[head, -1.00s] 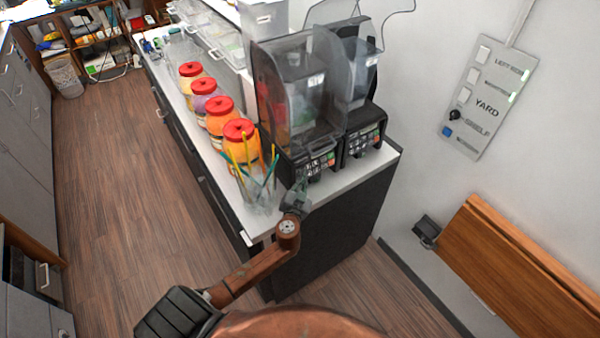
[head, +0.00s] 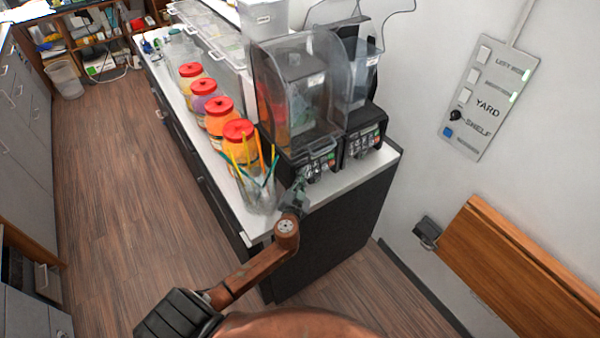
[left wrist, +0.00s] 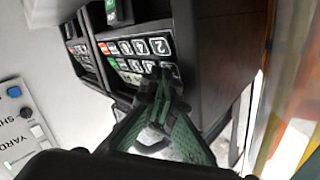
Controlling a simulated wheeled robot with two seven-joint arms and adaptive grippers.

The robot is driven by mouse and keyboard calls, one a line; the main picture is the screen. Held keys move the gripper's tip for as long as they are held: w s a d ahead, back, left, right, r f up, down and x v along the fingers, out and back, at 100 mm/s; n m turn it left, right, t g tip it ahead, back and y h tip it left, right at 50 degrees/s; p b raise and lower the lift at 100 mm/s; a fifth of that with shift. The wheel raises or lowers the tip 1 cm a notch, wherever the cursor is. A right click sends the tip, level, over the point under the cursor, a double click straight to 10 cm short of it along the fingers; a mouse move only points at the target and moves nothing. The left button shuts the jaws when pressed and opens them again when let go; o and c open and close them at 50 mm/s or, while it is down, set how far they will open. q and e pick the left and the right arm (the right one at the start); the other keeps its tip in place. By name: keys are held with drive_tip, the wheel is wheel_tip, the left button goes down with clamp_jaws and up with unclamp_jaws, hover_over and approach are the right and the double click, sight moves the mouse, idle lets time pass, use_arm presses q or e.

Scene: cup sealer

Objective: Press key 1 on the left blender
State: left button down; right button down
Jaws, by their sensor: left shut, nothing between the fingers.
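The left blender (head: 297,110), with its clear hood, stands at the near end of the white counter. Its keypad (head: 318,168) is on the front and shows in the left wrist view (left wrist: 140,47) as rows of white-numbered keys, one marked 2. My left gripper (head: 300,186) is shut and empty in front of this keypad. In the left wrist view its closed tips (left wrist: 158,76) lie over the keypad's lower row and hide part of it. I cannot read key 1 or tell whether the tips touch a key. My right gripper is not in view.
The right blender (head: 357,90) stands close beside the left one. A clear cup of colored straws (head: 258,190) stands just left of my gripper. Several red-lidded jars (head: 239,130) line the counter (head: 232,205). A wall switch panel (head: 487,95) is at right.

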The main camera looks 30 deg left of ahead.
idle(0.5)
use_arm(q)
drive_tip(key=shift+s+d+r, duration=0.2)
drive_tip(key=shift+s+d, duration=0.1)
drive_tip(key=shift+d, duration=0.3)
drive_tip(key=shift+s+d+r+p, duration=0.1)
drive_tip(key=shift+s+d+r, duration=0.2)
drive_tip(key=shift+d, duration=0.45)
drive_tip(key=shift+s+d+r+p, duration=0.15)
drive_tip(key=shift+s+d+r, duration=0.15)
drive_tip(key=shift+d, duration=0.4)
drive_tip(key=shift+s+d+r+p, duration=0.1)
drive_tip(key=shift+s+d+r, duration=0.15)
drive_tip(key=shift+d, duration=0.5)
